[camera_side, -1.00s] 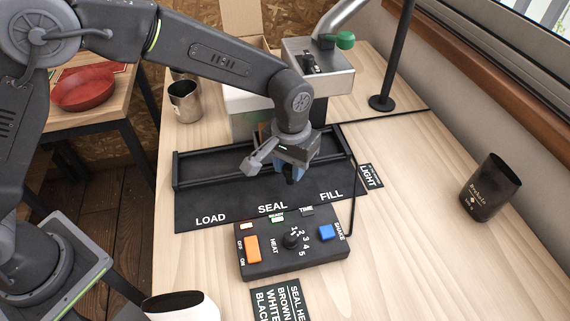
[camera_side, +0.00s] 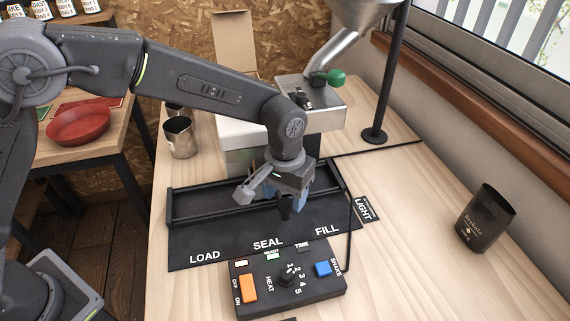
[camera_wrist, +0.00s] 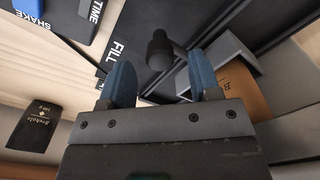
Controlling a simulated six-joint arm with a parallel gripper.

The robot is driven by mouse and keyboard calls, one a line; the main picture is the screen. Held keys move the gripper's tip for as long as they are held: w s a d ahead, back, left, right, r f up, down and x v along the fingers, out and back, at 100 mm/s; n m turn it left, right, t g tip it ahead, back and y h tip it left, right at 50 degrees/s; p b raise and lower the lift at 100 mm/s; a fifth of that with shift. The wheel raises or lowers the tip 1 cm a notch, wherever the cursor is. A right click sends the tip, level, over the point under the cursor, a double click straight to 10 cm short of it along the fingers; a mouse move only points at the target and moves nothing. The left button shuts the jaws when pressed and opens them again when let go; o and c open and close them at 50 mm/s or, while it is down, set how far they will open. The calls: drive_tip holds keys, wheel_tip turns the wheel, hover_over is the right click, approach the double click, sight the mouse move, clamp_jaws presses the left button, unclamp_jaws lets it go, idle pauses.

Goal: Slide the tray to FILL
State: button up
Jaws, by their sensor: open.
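The black station base (camera_side: 190,254) carries the labels LOAD, SEAL and FILL (camera_side: 327,230), left to right, with a raised rail behind them. My gripper (camera_side: 288,208) hangs over the base between SEAL and FILL, pointing down. In the wrist view my gripper's blue fingers (camera_wrist: 157,84) are apart, with a dark round knob (camera_wrist: 159,52) showing in the gap; I cannot tell whether they touch it. A dark grey holder, seemingly the tray (camera_wrist: 222,54), is beside the right finger with a brown bag (camera_wrist: 246,92) in it. In the side view my gripper mostly hides the tray.
A control box (camera_side: 262,305) with an orange switch and blue button sits in front of the base. A metal machine (camera_side: 312,105) with a green-knobbed chute stands behind. A dark bag (camera_side: 487,218) stands at right, a steel cup (camera_side: 180,138) at back left.

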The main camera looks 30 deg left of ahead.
wheel_tip(320, 180, up, 12)
drive_tip(key=shift+f, duration=0.15)
idle(0.4)
wheel_tip(320, 180, down, 14)
drive_tip(key=shift+r, duration=0.2)
idle(0.4)
drive_tip(key=shift+c, duration=0.5)
clamp_jaws()
